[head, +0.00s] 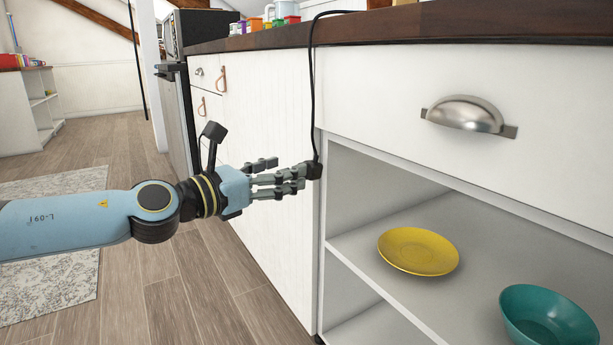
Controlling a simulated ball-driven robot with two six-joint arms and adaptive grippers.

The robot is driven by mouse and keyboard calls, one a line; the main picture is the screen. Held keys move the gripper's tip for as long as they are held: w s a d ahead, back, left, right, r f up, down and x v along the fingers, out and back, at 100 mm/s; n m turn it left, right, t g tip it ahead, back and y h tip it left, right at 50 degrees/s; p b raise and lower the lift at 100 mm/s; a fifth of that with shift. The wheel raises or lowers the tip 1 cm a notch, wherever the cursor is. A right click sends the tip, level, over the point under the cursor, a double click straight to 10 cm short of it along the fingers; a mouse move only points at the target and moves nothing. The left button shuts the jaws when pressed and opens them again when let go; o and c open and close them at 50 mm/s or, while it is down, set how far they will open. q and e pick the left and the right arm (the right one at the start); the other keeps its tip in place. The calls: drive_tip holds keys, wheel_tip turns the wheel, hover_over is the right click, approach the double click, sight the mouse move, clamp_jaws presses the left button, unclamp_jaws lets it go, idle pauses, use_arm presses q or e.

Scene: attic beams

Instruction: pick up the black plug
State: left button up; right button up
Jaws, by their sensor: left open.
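The black plug (315,171) hangs at the lower end of a black cord, in front of the white cabinet at the left edge of the open shelf. The cord (312,95) comes down over the dark countertop edge. My left gripper (290,176) reaches in from the left with its fingers pointing right. It is open, and its fingertips are right beside the plug, overlapping its left side in the picture. I cannot tell whether they touch it. My right gripper is out of view.
The countertop (450,24) holds several colourful cups and jars at the back. A drawer handle (466,114) sticks out at the upper right. A yellow plate (418,250) and a teal bowl (548,318) sit on the shelf. Open floor lies at the left.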

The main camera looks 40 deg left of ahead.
sight(305, 162)
use_arm(q)
drive_tip(key=w, duration=0.1)
drive_tip(key=w+p, duration=0.1)
drive_tip(key=w, duration=0.1)
drive_tip(key=w+d+p, duration=0.1)
drive_tip(key=w, duration=0.1)
drive_tip(key=shift+w+r, duration=0.15)
drive_tip(key=shift+w, duration=0.35)
drive_tip(key=shift+w+d+f, duration=0.1)
drive_tip(key=shift+w+f, duration=0.05)
drive_tip(key=shift+f, duration=0.15)
clamp_jaws()
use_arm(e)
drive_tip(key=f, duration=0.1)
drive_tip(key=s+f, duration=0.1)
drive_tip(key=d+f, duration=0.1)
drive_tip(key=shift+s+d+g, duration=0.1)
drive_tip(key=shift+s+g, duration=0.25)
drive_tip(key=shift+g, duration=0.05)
